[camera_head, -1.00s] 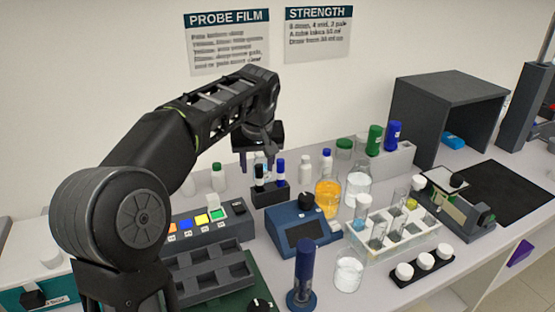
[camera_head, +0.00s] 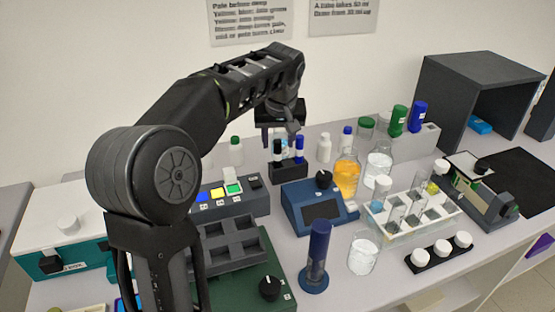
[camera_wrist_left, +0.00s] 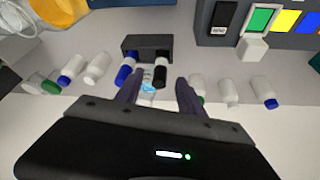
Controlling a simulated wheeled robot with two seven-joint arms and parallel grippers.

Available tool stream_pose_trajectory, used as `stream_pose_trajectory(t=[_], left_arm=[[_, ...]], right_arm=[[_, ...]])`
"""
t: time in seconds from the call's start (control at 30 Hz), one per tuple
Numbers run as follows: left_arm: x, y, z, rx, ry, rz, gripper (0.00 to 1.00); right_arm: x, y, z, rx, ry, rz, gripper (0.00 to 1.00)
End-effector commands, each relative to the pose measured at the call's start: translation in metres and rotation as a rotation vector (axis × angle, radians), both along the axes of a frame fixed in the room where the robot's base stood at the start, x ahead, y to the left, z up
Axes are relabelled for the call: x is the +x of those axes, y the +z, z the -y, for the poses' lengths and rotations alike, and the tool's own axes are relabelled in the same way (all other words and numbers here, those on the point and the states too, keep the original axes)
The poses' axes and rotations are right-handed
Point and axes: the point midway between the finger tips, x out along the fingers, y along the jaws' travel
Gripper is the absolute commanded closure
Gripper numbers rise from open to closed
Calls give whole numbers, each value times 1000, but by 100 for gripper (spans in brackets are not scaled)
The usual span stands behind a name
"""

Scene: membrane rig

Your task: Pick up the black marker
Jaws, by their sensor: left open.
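The black marker (camera_head: 278,149) stands upright in a small dark holder (camera_head: 289,172), left of a blue marker (camera_head: 299,150) in the head view. In the left wrist view, the black marker (camera_wrist_left: 161,74) shows with its white band, right of the blue marker (camera_wrist_left: 126,71), both in the holder (camera_wrist_left: 147,46). My left gripper (camera_head: 279,134) is open above and behind the markers. In the wrist view its two fingers (camera_wrist_left: 158,92) are spread, with the black marker's end between them and apart from both. My right gripper is not in view.
White bottles (camera_head: 324,148) stand around the holder. In front are a blue device (camera_head: 315,208), a beaker of orange liquid (camera_head: 346,177), and a panel with coloured buttons (camera_head: 233,188). A tube rack (camera_head: 413,222) and a dark open box (camera_head: 465,95) are to the right.

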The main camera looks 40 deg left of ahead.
Motion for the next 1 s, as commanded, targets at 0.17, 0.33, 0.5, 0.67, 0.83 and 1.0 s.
stream_pose_trajectory(t=[0.17,0.33,0.5,0.67,0.83,1.0], left_arm=[[2,-7,-2,0,1,-4,54],[9,-29,-8,1,1,-5,54],[14,-47,-13,0,1,-3,54],[15,-48,-13,0,1,0,54],[15,-48,-13,0,0,0,54],[15,-48,-13,0,0,0,54]], right_arm=[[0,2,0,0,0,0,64],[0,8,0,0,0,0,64],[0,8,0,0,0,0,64],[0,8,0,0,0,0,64],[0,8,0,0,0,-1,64],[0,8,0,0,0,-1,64]])
